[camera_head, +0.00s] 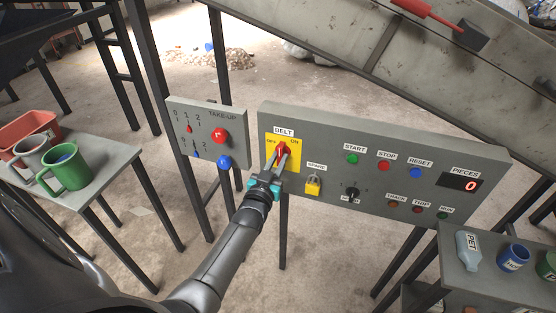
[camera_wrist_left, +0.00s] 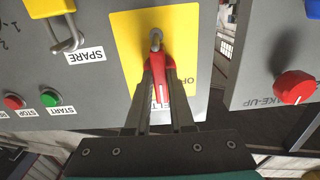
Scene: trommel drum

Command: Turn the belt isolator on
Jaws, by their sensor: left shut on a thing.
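The belt isolator is a red handle (camera_head: 283,147) on a yellow plate (camera_head: 271,153) under the BELT label, with OFF on the left and ON on the right in the head view. My left gripper (camera_head: 282,156) is shut on the red handle. In the left wrist view, the fingers (camera_wrist_left: 160,88) lie on both sides of the red handle (camera_wrist_left: 160,70). The handle runs nearly in line with the fingers, with a grey metal loop at its far end. The fingers partly hide the plate and its lettering. My right gripper is not in view.
A yellow padlock (camera_head: 313,187) hangs at SPARE, close beside the isolator. A black switch (camera_head: 351,194) and several buttons are farther right. The take-up panel (camera_head: 177,136) with red and blue knobs stands left. A table with mugs (camera_head: 65,168) is at far left.

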